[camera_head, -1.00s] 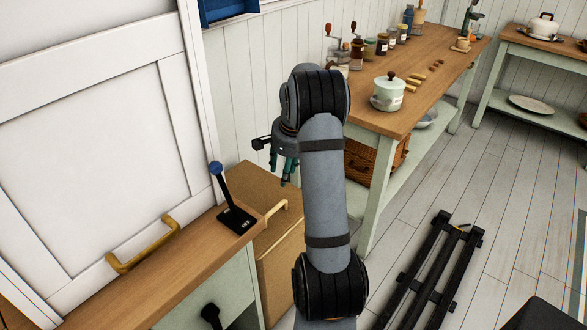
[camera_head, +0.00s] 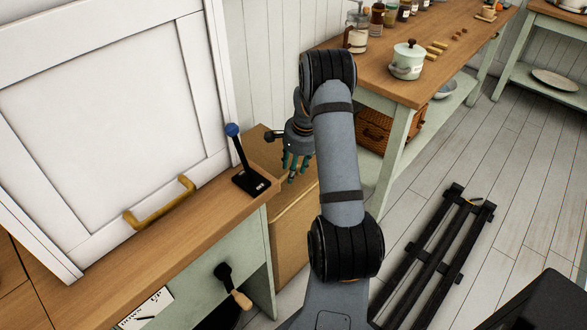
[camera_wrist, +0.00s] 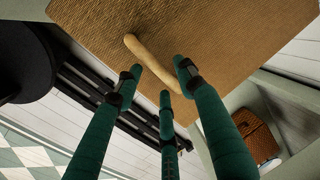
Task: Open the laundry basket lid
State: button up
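The laundry basket (camera_head: 292,232) is a tan box between the counter end and the long table. In the wrist view its woven lid (camera_wrist: 215,50) fills the upper middle, with a curved beige handle (camera_wrist: 148,60) at its edge. My gripper (camera_head: 294,178) hangs above the front part of the lid, fingers pointing down, and hides the handle in the head view. The lid looks closed.
A counter (camera_head: 205,215) with a blue-knobbed lever (camera_head: 240,160) stands close on the left. The long table (camera_head: 400,85) with a pot (camera_head: 407,62) and jars stands on the right. A black rack (camera_head: 440,250) lies on the floor.

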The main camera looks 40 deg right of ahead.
jog(key=c, duration=0.3)
grip_shut()
dwell(0.7)
